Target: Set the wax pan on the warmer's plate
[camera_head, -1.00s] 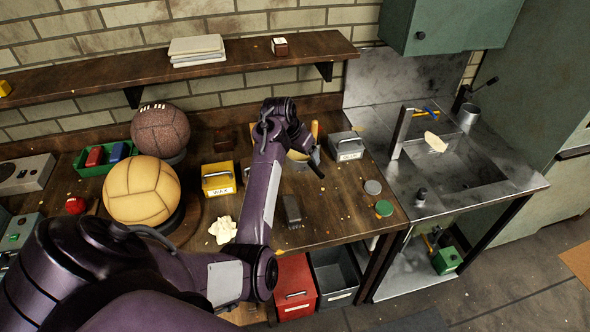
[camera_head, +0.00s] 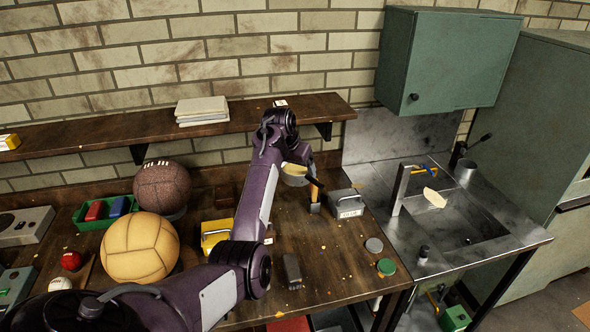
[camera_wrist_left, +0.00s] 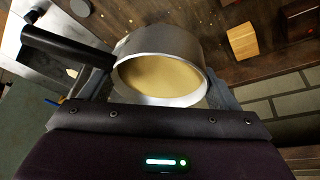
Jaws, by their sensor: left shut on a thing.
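The wax pan (camera_head: 296,182) is a small silver pot with pale yellow wax inside and a dark handle pointing to the lower right. My left gripper (camera_head: 291,164) is shut on it and holds it above the back of the wooden bench, roughly level. In the left wrist view the pan (camera_wrist_left: 165,45) sits between the two fingers, with its black handle (camera_wrist_left: 65,46) to the left. The exact contact is hidden. I cannot tell for sure which object is the warmer; a grey device (camera_head: 28,224) stands at the bench's far left. My right gripper is out of view.
A yellow box (camera_head: 215,233), a tan ball (camera_head: 140,247) and a brown ball (camera_head: 162,187) stand left. A shelf (camera_head: 90,130) runs behind; a sink (camera_head: 450,215) lies right.

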